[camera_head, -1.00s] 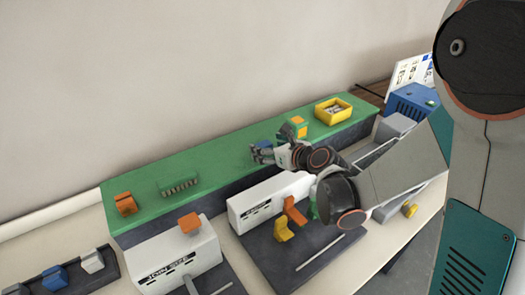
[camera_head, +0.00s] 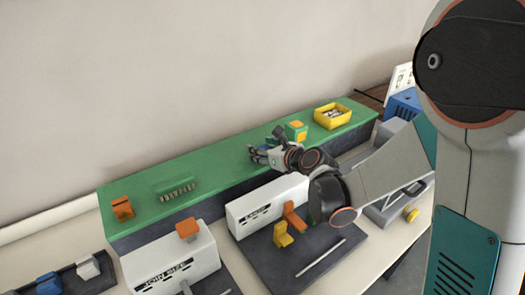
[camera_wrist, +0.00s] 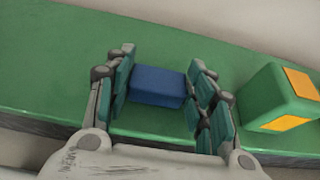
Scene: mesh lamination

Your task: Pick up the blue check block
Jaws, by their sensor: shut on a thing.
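The blue check block (camera_wrist: 158,87) is between the two finger pads of my gripper (camera_wrist: 160,84) in the wrist view. The pads meet its left and right ends, and my gripper is shut on it. The block is just above or on the green shelf top (camera_wrist: 40,60); I cannot tell whether it touches. In the head view my gripper (camera_head: 258,155) is over the right half of the green shelf (camera_head: 225,155), and its fingers largely hide the block.
A green block with orange patches (camera_wrist: 278,97) stands close to the right of my gripper. A yellow bin (camera_head: 332,117) is farther right on the shelf. A white machine (camera_head: 265,205) stands in front. The shelf left of my gripper is mostly clear.

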